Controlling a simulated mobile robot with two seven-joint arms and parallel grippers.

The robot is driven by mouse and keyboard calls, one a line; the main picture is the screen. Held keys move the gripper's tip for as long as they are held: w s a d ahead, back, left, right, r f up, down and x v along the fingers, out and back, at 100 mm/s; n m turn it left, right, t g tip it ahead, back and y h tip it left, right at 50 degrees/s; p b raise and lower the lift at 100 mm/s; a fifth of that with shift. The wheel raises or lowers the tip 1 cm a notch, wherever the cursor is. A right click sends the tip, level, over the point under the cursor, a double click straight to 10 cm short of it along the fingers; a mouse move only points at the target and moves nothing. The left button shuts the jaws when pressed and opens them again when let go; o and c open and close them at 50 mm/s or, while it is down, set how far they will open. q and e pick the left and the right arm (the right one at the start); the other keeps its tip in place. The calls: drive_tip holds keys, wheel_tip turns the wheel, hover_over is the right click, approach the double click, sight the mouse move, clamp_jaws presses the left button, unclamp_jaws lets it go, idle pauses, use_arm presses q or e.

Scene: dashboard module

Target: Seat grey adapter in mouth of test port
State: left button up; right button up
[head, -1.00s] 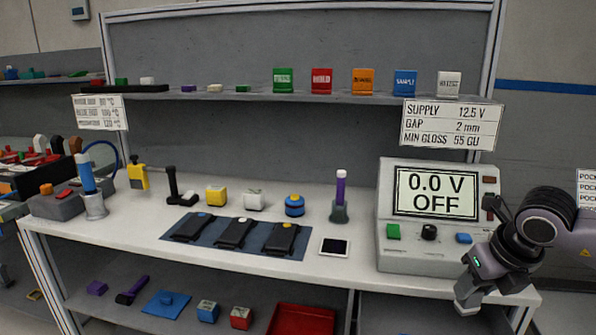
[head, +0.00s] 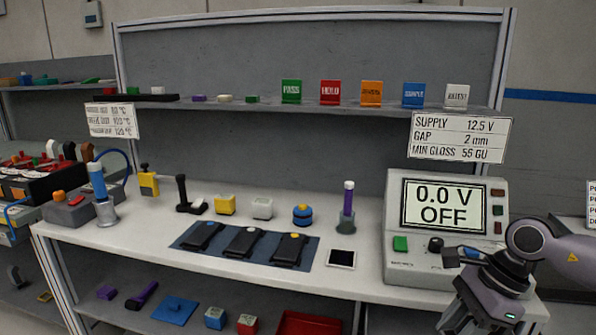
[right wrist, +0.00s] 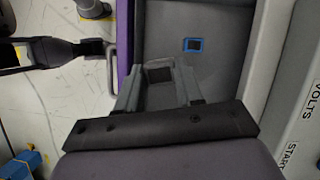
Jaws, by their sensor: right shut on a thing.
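My right gripper (head: 452,318) hangs at the bench's front edge, below the front of the supply unit, with its fingertips near the lower picture edge. In the right wrist view my right gripper (right wrist: 160,88) is shut on a small grey piece with a dark recess, the grey adapter (right wrist: 158,63). A small blue-framed square with a dark middle (right wrist: 193,45) lies beyond and to the right of the adapter, apart from it. I cannot tell whether it is the test port's mouth. My left gripper is not in view.
The supply unit (head: 405,265) stands at the bench's right end, its display reading 0.0 V OFF. A panel (right wrist: 306,120) labelled VOLTS and START borders the right wrist view. A white-framed tablet (head: 341,259) and a blue mat (head: 222,252) with black devices lie farther left.

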drive_tip(key=n, duration=0.1)
drive_tip(key=s+a+n+g, duration=0.1)
drive_tip(key=n, duration=0.1)
drive_tip(key=n+g, duration=0.1)
drive_tip(key=n, duration=0.1)
drive_tip(key=shift+s+a+p, duration=0.15)
drive_tip(key=shift+a+p, duration=0.1)
drive_tip(key=shift+p, duration=0.05)
drive_tip(key=s+a+n+g+h, duration=0.1)
drive_tip(key=n, duration=0.3)
drive_tip(key=s+n+h+p, duration=0.1)
drive_tip(key=n+h, duration=0.1)
drive_tip(key=n, duration=0.2)
drive_tip(key=s+a+n+g+h, duration=0.1)
drive_tip(key=n, duration=0.4)
drive_tip(key=shift+s+a+r+g+h+p, duration=0.25)
drive_tip(key=shift+a+g+h+p, duration=0.05)
drive_tip(key=shift+w+d, duration=0.1)
drive_tip(key=shift+w, duration=0.05)
